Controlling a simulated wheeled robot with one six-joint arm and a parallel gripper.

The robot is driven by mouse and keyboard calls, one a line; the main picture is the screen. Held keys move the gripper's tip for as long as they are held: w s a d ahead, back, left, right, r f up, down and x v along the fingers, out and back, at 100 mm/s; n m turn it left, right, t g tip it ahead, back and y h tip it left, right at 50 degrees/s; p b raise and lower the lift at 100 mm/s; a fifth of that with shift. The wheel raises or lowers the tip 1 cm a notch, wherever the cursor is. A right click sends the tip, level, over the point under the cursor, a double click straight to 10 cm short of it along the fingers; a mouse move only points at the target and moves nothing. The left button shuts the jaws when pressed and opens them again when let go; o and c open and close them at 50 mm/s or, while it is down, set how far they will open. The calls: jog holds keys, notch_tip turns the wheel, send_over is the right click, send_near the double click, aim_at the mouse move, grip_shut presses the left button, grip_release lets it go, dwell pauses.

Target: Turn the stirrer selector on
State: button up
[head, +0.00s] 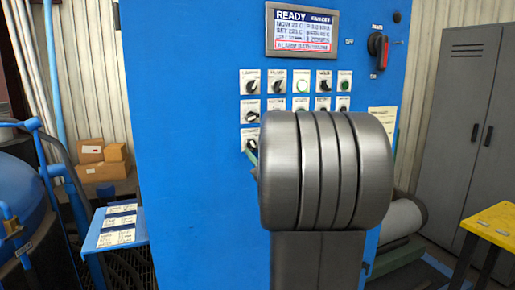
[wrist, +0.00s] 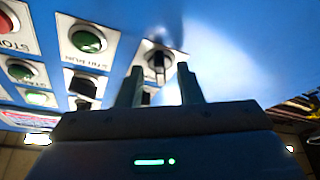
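The control panel (head: 200,150) is a blue cabinet front with rows of white-plated switches and lamps. In the wrist view, a black selector knob on a white plate (wrist: 157,63) lies just ahead of my gripper (wrist: 160,78), between the lines of its two fingers. The fingers are apart and hold nothing; I cannot tell whether they touch the knob. In the head view, the lowest left selector (head: 250,143) has a greenish fingertip by it, and my arm hides most of the gripper. Its label is too small to read, so I cannot confirm it is the stirrer selector.
A READY display (head: 302,30) and a red-black rotary switch (head: 378,50) sit higher on the panel. In the wrist view, a green lamp (wrist: 88,40) and another black selector (wrist: 83,86) are close to the left of my fingers. A yellow table (head: 495,222) stands right.

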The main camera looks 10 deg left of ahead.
jog(key=shift+w+a, duration=0.15)
jog(key=shift+a, duration=0.05)
grip_shut()
